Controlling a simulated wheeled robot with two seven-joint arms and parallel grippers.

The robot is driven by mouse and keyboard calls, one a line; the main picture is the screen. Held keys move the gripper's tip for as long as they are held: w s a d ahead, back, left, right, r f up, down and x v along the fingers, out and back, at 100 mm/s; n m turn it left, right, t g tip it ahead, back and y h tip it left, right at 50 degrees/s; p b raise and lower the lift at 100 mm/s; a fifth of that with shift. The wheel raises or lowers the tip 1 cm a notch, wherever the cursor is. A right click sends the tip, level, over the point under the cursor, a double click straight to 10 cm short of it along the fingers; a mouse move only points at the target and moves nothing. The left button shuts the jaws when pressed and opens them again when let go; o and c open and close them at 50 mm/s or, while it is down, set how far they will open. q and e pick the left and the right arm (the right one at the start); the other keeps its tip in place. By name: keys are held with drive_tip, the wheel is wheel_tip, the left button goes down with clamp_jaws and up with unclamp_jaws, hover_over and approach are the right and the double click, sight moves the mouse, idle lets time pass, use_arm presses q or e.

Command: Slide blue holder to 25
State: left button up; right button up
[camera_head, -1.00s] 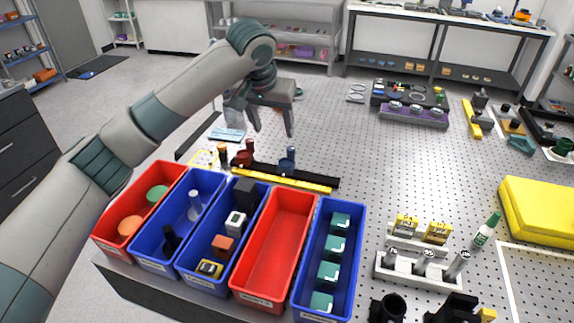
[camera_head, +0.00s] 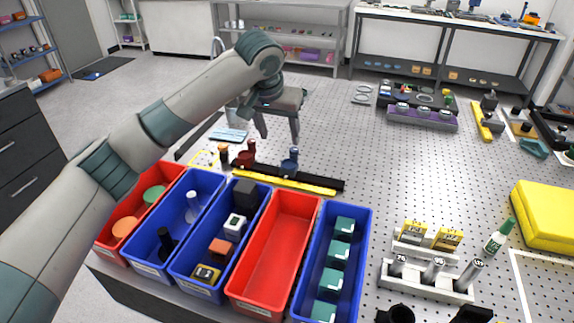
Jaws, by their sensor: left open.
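The blue holder (camera_head: 290,160) stands on a dark rail (camera_head: 318,182) with a yellow scale strip (camera_head: 300,183) along its front edge. A dark red holder (camera_head: 246,157) stands on the same rail further left. My left gripper (camera_head: 280,138) is open and empty, fingers pointing down. It hangs above and slightly left of the blue holder, and its right fingertip appears just over the holder's top. The scale's numbers are too small to read.
Red and blue bins (camera_head: 320,232) with parts stand in front of the rail. A small orange-and-black post (camera_head: 223,153) is near the rail's left end. A weight stand (camera_head: 425,285) and yellow block (camera_head: 545,215) are to the right.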

sight(287, 168)
use_arm(q)
drive_tip(key=p+x, duration=0.4)
drive_tip(key=x, duration=1.2)
drive_tip(key=shift+w+f, duration=0.1)
drive_tip(key=shift+f, duration=0.15)
drive_tip(key=shift+c, duration=0.7)
clamp_jaws()
drive_tip(key=s+d, duration=0.1)
drive_tip(key=d, duration=0.2)
drive_tip(key=s+d+p, duration=0.1)
drive_tip(key=d, duration=0.4)
drive_tip(key=shift+s+d+r, duration=0.1)
drive_tip(key=shift+s+d, duration=0.3)
drive_tip(key=shift+o, duration=0.7)
unclamp_jaws()
